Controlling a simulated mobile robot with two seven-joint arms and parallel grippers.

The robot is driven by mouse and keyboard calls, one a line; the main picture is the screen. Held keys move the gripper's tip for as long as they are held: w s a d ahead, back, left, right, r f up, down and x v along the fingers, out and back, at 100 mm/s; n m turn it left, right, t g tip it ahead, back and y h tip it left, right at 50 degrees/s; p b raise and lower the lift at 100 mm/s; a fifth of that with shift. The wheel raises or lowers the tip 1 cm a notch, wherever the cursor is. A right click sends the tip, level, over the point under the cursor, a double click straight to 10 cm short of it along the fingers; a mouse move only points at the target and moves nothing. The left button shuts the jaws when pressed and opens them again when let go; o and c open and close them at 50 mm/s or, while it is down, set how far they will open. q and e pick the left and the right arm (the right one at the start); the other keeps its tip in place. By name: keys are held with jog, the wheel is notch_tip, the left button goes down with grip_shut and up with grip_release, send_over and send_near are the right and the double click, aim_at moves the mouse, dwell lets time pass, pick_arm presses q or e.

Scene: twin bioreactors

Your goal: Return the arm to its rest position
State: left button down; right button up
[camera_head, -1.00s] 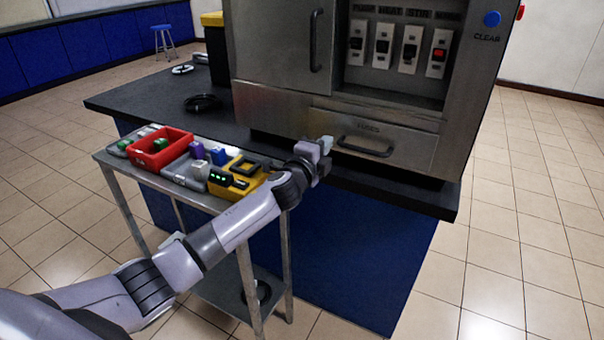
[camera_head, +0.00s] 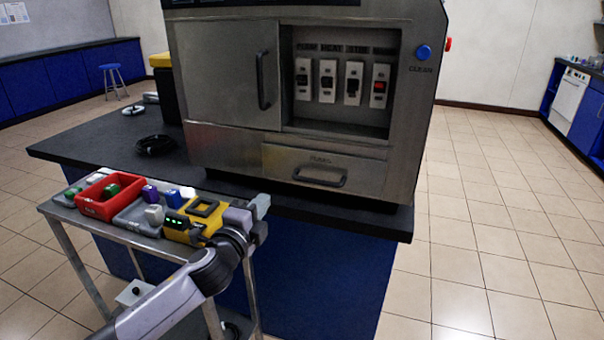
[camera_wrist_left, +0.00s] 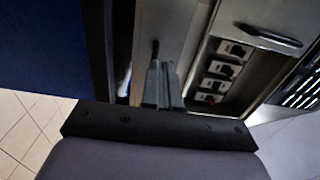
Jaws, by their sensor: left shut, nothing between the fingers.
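My left gripper (camera_head: 262,205) is shut and empty. In the head view it is in front of the bench edge, to the right of the cart's yellow block and below the drawer, apart from the drawer handle (camera_head: 319,178). In the left wrist view its closed fingers (camera_wrist_left: 158,85) point toward the steel machine. My left arm (camera_head: 190,285) comes in from the bottom of the head view. My right gripper does not show.
The steel machine (camera_head: 222,80) stands on the dark bench (camera_head: 95,146). A metal cart (camera_head: 75,217) holds a red bin (camera_head: 98,208), a yellow block (camera_head: 184,237) and small coloured parts close to my left arm. Tiled floor (camera_head: 500,260) at right is clear.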

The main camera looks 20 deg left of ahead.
pick_arm(q)
jog(key=s+d+f+n+g+h+p, duration=0.15)
jog(key=s+d+f+n+g, duration=0.25)
jog(key=s+f+n, duration=0.75)
jog(key=s+f+n+g, duration=0.1)
jog(key=s+f+n, duration=0.1)
jog(key=s+f, duration=0.4)
jog(key=s+d+f+n+g, duration=0.1)
jog(key=s+f, duration=0.5)
jog(key=s, duration=0.6)
jog(key=shift+s+n+g, duration=0.3)
jog(key=shift+n+g, duration=0.5)
jog(key=shift+n, duration=0.05)
